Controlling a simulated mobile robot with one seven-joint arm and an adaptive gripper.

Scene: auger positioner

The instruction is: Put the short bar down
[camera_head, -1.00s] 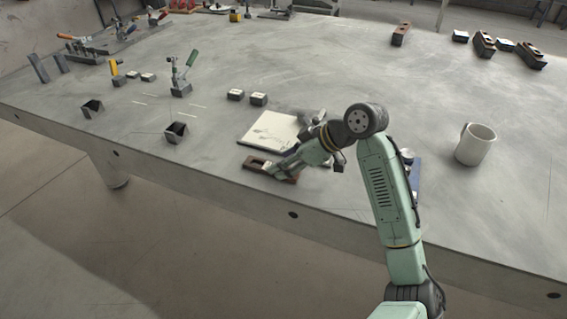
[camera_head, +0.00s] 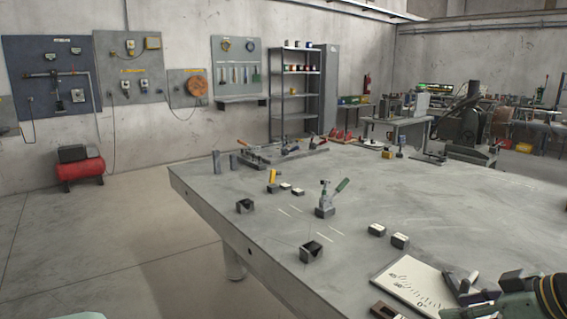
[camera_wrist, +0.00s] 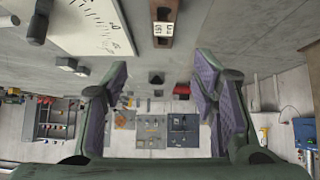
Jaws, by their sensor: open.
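A brown block with a pale numbered label (camera_wrist: 162,30) lies on the grey table beyond my fingertips in the wrist view. Its end shows at the bottom of the head view (camera_head: 384,311), beside a white plate with a scale (camera_head: 412,282). I cannot tell whether this block is the short bar or a holder for it. My gripper (camera_wrist: 163,80) is open, its two fingers wide apart, with nothing between them. The block is apart from the fingers. In the head view my wrist is partly cut off at the lower right.
Two small dark blocks with white tops (camera_head: 388,235) stand behind the plate. A green-handled clamp (camera_head: 326,205) and an open dark block (camera_head: 312,252) stand farther left. The table's front edge runs along the left. Bare table lies at the right.

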